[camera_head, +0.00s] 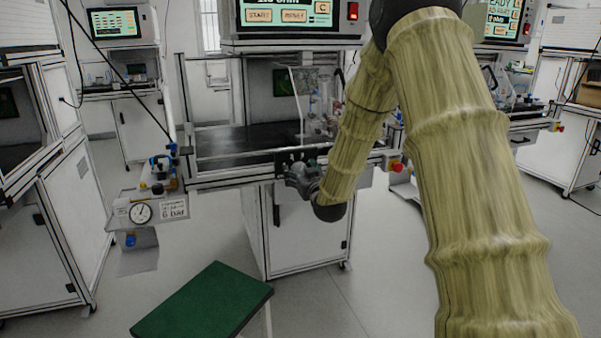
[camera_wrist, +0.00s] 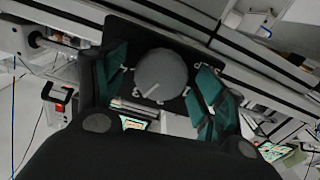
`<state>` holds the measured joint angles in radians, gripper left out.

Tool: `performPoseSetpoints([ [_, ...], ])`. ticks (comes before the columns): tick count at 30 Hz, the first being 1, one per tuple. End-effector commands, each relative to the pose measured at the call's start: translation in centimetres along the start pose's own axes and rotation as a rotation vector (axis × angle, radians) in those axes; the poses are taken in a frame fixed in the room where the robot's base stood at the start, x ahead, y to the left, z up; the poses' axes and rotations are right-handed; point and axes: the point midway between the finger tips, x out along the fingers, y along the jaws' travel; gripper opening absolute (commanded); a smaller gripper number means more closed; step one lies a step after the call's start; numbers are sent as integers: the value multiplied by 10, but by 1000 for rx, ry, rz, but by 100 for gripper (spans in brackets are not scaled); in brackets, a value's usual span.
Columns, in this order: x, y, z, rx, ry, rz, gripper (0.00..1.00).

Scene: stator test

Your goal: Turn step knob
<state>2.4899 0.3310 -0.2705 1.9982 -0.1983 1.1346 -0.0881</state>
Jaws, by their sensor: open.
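The step knob (camera_wrist: 161,73) is a round grey knob with a light pointer line, on a black plate (camera_wrist: 145,33) in the wrist view. My gripper (camera_wrist: 160,84) is open, with one teal-padded finger on each side of the knob. Gaps show between the pads and the knob; contact cannot be told. In the head view my gripper (camera_head: 299,172) is at the front edge of the middle workstation, in front of a small dark panel (camera_head: 288,157). The knob cannot be made out there.
A red button (camera_head: 396,167) sits right of my gripper on the workstation front. A pressure gauge (camera_head: 140,212) hangs at the left. A green-topped stool (camera_head: 205,302) stands in front. A screen unit (camera_head: 291,20) with a red switch is above. Floor between the cabinets is open.

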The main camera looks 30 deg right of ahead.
Motion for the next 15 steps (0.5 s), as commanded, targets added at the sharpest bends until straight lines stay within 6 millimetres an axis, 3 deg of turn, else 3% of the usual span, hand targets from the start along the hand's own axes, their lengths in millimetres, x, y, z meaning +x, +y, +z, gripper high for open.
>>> performPoseSetpoints([
  [2,0,0,0,0,0,0,67],
  [9,0,0,0,0,0,0,25],
  [15,0,0,0,7,0,0,25],
])
